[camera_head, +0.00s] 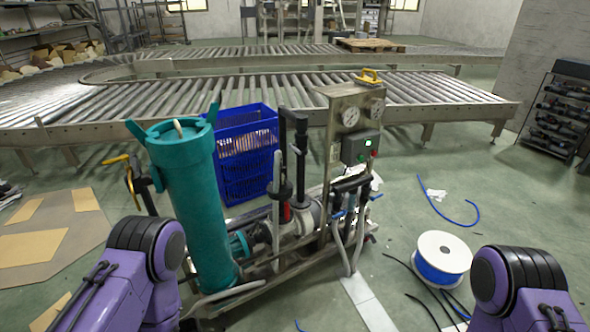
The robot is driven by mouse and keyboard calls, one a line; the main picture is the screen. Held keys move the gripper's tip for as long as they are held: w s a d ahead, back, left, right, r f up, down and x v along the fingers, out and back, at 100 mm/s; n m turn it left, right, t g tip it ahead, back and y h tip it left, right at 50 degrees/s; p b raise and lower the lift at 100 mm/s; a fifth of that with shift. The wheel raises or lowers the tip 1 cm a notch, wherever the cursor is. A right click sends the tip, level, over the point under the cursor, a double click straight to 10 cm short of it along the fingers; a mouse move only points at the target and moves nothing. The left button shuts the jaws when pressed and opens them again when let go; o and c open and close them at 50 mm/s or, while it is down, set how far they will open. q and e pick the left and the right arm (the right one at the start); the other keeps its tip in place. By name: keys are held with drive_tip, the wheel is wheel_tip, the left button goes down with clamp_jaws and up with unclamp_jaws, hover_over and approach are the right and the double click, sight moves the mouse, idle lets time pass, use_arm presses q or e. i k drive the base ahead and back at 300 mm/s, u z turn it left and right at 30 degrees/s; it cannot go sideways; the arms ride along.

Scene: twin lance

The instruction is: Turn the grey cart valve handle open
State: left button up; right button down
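The cart (262,285) stands in the middle, with a tall teal cylinder (195,200) on its left and a metal gauge panel (332,130) on its right. A slim, light-grey upright lever (276,172) rises from the pipework between them. It may be the grey valve handle, but I cannot be sure. Its lower end is crowded by black and red fittings. Purple links of my two arms show at the lower left and lower right, apart from the lever. Neither gripper is in view.
A blue crate (247,150) stands behind the cart, before a roller conveyor (270,95). A yellow handle (118,160) sticks out left of the cylinder. A blue cable spool (441,260) and loose cables lie on the floor at right. Flat cardboard (50,245) lies at left.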

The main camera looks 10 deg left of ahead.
sight(290, 146)
drive_tip(key=u, duration=0.2)
drive_tip(key=k, duration=0.4)
drive_tip(key=z, duration=1.05)
drive_tip(key=i, duration=1.6)
drive_tip(key=u, duration=0.7)
